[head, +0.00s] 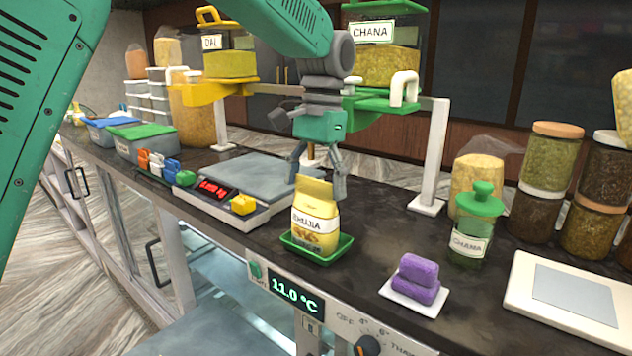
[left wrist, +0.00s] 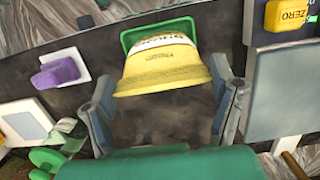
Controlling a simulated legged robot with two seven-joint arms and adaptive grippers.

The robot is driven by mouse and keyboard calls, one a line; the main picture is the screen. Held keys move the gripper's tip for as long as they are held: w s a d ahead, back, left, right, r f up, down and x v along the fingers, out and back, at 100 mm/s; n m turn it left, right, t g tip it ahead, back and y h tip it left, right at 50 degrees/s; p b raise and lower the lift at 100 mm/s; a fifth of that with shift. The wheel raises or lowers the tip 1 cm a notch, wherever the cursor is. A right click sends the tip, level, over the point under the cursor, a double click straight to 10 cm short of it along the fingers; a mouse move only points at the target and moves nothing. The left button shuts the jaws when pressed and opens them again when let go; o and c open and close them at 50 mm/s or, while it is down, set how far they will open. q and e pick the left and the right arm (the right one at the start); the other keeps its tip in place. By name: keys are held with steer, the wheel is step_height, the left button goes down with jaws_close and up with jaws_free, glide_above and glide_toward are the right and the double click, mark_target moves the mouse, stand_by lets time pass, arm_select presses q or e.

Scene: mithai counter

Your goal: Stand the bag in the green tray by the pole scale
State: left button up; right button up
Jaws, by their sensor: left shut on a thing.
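The yellow bag (head: 315,222) with a white BHUJIA label is upright, its base within the rim of the small green tray (head: 345,246) on the counter. Whether its base touches the tray floor is hidden. My left gripper (head: 318,176) is above the bag, pointing down, shut on its upper part. In the left wrist view the bag (left wrist: 163,68) lies between the two fingers (left wrist: 165,115), with the green tray (left wrist: 128,40) partly hidden behind it. White uprights (head: 436,150) carry a yellow pan (head: 192,95) and a green pan (head: 385,103). My right gripper is out of view.
A flat scale with a steel plate (head: 245,172), red display and yellow button (head: 243,204) sits left of the tray. The counter's front edge is close.

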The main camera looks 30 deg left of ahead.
arm_select(q)
steer(key=o, duration=1.6)
steer(key=shift+d, duration=0.1)
steer(key=shift+o, duration=0.5)
steer(key=shift+w+d+f, duration=0.1)
steer(key=shift+w, duration=0.1)
step_height(320, 180, up, 12)
steer(key=w, duration=0.1)
steer(key=shift+w, duration=0.35)
